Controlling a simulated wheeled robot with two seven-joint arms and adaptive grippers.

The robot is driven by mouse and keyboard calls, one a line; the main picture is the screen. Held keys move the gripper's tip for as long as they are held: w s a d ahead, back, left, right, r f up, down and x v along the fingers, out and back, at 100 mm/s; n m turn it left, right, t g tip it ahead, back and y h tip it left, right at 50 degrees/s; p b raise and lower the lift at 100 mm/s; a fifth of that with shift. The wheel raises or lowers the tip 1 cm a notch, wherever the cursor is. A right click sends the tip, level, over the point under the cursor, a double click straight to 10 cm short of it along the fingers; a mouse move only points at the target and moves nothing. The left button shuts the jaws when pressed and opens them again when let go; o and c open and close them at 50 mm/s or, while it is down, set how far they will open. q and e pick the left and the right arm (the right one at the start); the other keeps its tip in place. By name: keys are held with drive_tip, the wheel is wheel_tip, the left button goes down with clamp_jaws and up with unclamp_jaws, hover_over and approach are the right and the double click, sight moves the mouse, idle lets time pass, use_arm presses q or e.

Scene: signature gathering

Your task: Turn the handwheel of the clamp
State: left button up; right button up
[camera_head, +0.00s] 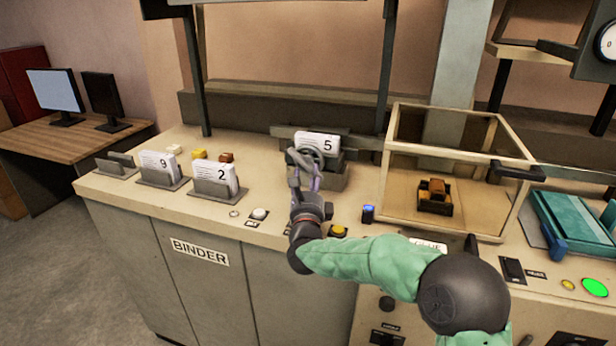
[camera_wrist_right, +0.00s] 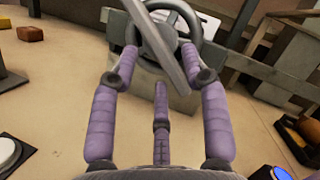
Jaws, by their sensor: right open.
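The clamp (camera_head: 330,179) is a grey block on the bench top, with a stack of white cards (camera_head: 317,140) marked 5 standing in it. Its dark round handwheel (camera_head: 303,155) faces me; in the right wrist view the handwheel (camera_wrist_right: 190,13) fills the top, with a grey bar (camera_wrist_right: 165,50) across it. My right gripper (camera_head: 304,176) is at the handwheel, its purple fingers (camera_wrist_right: 160,62) open on either side of the lower rim and hub. Whether the fingers touch the rim cannot be told. My left gripper is not in view.
Card holders marked 9 (camera_head: 160,182) and 2 (camera_head: 217,190) stand left of the clamp. A white button (camera_head: 260,214), a yellow button (camera_head: 338,231) and a blue one (camera_head: 368,214) sit on the bench. A framed glass box (camera_head: 455,157) stands to the right.

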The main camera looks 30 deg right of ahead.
drive_tip(key=v, duration=1.1)
